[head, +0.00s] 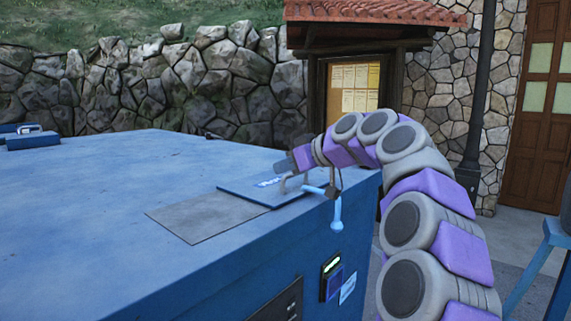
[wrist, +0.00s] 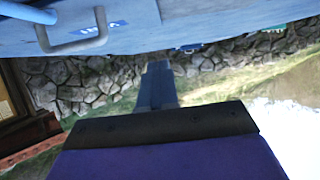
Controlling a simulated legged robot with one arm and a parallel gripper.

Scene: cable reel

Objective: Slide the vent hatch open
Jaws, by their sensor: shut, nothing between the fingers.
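The vent hatch (head: 238,190) is a flat blue panel with a white-lettered label on top of the big blue cabinet (head: 90,190). Its grey bar handle (head: 283,184) stands near its right end; in the wrist view the handle (wrist: 75,46) shows at upper left. A flat grey rectangle (head: 200,216) lies beside the hatch on its left. My gripper (head: 284,163) is shut and empty, just above and behind the handle, apart from it. Its fingers (wrist: 157,85) point past the handle in the wrist view, not around it.
A light blue lever (head: 336,212) hangs at the cabinet's near right edge, close under my arm. A small lit panel (head: 332,265) is on the cabinet's front. Another blue item with a handle (head: 30,138) sits at far left.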

